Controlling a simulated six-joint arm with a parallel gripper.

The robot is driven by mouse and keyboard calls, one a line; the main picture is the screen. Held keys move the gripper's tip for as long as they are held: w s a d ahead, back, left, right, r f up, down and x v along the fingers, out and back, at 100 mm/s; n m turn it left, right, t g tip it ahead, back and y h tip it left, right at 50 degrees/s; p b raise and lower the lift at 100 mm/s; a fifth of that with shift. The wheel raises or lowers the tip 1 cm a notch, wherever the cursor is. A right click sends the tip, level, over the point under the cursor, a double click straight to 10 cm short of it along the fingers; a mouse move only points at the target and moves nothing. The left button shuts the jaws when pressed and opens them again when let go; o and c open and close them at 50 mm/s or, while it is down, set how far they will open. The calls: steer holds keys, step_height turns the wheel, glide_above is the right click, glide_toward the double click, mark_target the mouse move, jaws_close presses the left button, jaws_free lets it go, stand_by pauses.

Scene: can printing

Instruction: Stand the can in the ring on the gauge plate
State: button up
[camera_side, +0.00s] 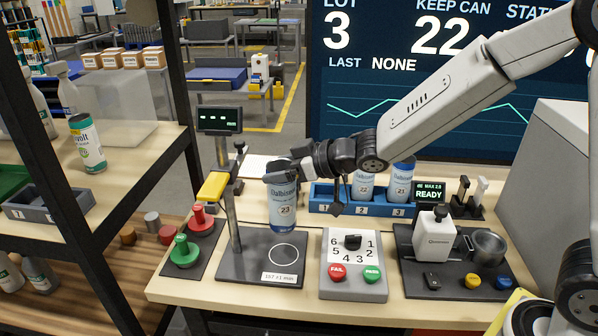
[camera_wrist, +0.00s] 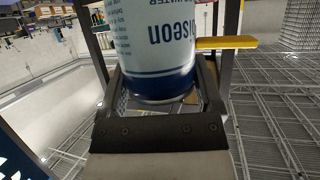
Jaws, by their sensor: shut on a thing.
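The can (camera_side: 283,208) is white and blue with the number 23 on it. My gripper (camera_side: 284,172) is shut around its upper part and holds it upright, above the gauge plate. In the wrist view the can (camera_wrist: 155,50) sits between the two fingers of my gripper (camera_wrist: 160,92). The gauge plate (camera_side: 236,267) is dark, with a post and a small display at its back. The white ring (camera_side: 284,262) is drawn on the plate's right half. The can's base appears just above and behind the ring in the side view; the exact gap is unclear.
A blue rack (camera_side: 322,199) behind holds two similar cans (camera_side: 363,184). A dial box (camera_side: 353,290) with FAIL and PASS buttons stands right of the plate. Red and green knobs (camera_side: 184,250) stand left. The gauge post (camera_side: 233,220) rises close left of the can.

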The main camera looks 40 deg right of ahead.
mark_target(295, 200)
steer(key=shift+f, duration=4.15)
steer(key=o, duration=1.3)
steer(key=shift+r, duration=0.2)
steer(key=shift+s+d+r, duration=0.2)
steer(key=shift+s+d, duration=0.05)
steer(key=shift+s, duration=0.15)
steer(key=shift+v, duration=5.45)
